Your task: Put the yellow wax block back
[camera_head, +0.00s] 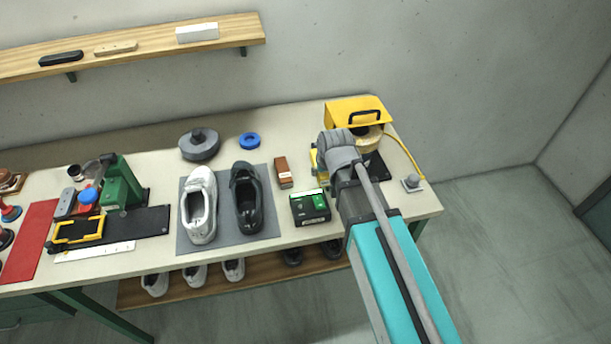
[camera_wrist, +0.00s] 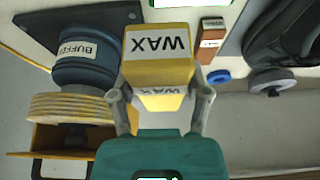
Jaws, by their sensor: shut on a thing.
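The yellow wax block (camera_wrist: 158,72) fills the middle of the wrist view, with white WAX labels on two of its faces. My gripper (camera_wrist: 160,98) is shut on it, one finger on each side. In the head view my gripper (camera_head: 336,150) is over the right part of the bench, just left of the buffer, and mostly hides the block. I cannot tell whether the block touches the bench top.
The buffer has a yellow hood (camera_head: 350,110) and a pale wheel (camera_wrist: 72,106). A brown block (camera_head: 283,172), a green-topped box (camera_head: 310,208), a blue ring (camera_head: 249,140) and a dark shoe (camera_head: 246,203) stand left of my gripper. A wall shelf (camera_head: 140,50) is at upper left.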

